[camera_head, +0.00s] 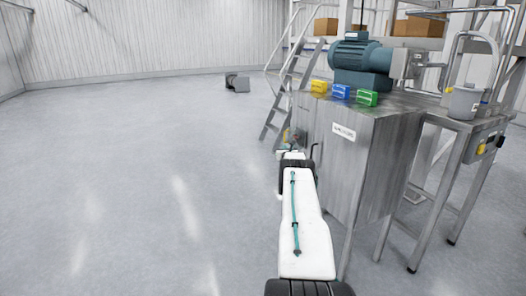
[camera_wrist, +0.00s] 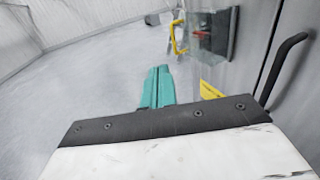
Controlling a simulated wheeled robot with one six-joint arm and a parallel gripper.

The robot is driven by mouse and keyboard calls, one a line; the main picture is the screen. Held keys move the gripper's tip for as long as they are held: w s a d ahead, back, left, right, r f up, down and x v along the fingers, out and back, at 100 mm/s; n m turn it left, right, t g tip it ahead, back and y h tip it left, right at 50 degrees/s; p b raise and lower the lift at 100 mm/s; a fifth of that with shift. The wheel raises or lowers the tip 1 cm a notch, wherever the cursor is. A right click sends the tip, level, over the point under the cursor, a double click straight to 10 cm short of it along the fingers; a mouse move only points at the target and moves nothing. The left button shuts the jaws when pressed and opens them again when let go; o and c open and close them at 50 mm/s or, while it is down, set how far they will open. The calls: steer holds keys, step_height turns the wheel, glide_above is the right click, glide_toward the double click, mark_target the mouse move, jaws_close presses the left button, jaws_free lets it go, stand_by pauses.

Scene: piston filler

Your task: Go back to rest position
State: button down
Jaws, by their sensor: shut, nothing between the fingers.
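My gripper (camera_wrist: 157,86) shows in the wrist view as two teal fingers side by side, shut with nothing between them. It is in front of the left side of the grey metal cabinet, apart from it as far as I can tell. In the head view my white arm reaches forward along the cabinet's left side, and the gripper is small and mostly hidden behind the wrist. A dark panel with a red part (camera_wrist: 200,33) and a yellow handle (camera_wrist: 178,38) are beyond the fingers in the wrist view.
The metal cabinet (camera_head: 335,160) stands close on the right, with yellow (camera_head: 319,86), blue (camera_head: 340,92) and green (camera_head: 367,97) blocks and a motor (camera_head: 362,55) on top. A steel table (camera_head: 470,122) and a ladder (camera_head: 290,90) stand nearby. The left floor is clear.

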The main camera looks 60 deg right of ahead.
steer(key=shift+w+a, duration=0.1)
steer(key=shift+a, duration=0.1)
